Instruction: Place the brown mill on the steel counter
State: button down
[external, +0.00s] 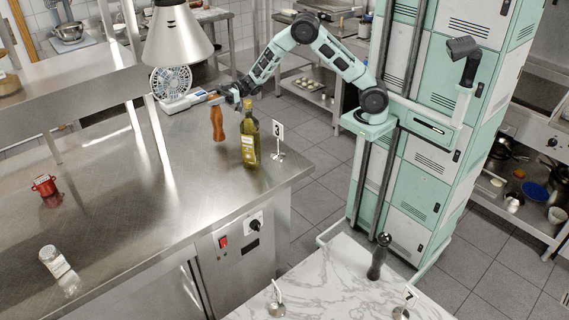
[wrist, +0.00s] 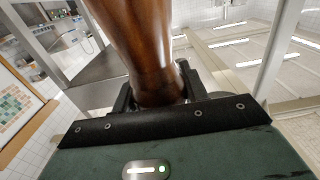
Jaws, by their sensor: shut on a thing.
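The brown mill (external: 217,123) is upright over the back right part of the steel counter (external: 140,205). My gripper (external: 232,94) is at the mill's upper end and shut on it. In the wrist view the glossy brown mill (wrist: 145,50) stands between the fingers of my gripper (wrist: 158,92) and fills the upper middle. I cannot tell whether the mill's base touches the counter.
An oil bottle (external: 250,138) stands just right of the mill, beside a number 3 sign (external: 278,138). A small fan (external: 171,82) and a heat lamp (external: 178,38) are behind left. A red pot (external: 45,186) and a jar (external: 54,261) stand left. The counter's middle is clear.

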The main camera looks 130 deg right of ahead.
jog(key=shift+f, duration=1.6)
jog(key=shift+f, duration=0.15)
jog(key=c, duration=0.8)
grip_release()
jog(key=shift+o, duration=0.2)
jog(key=shift+r+p, duration=0.25)
jog(key=shift+p, duration=0.1)
jog(key=s+b, duration=0.3)
jog(key=s, duration=0.9)
jog(key=shift+b, duration=0.3)
jog(key=shift+f, duration=0.15)
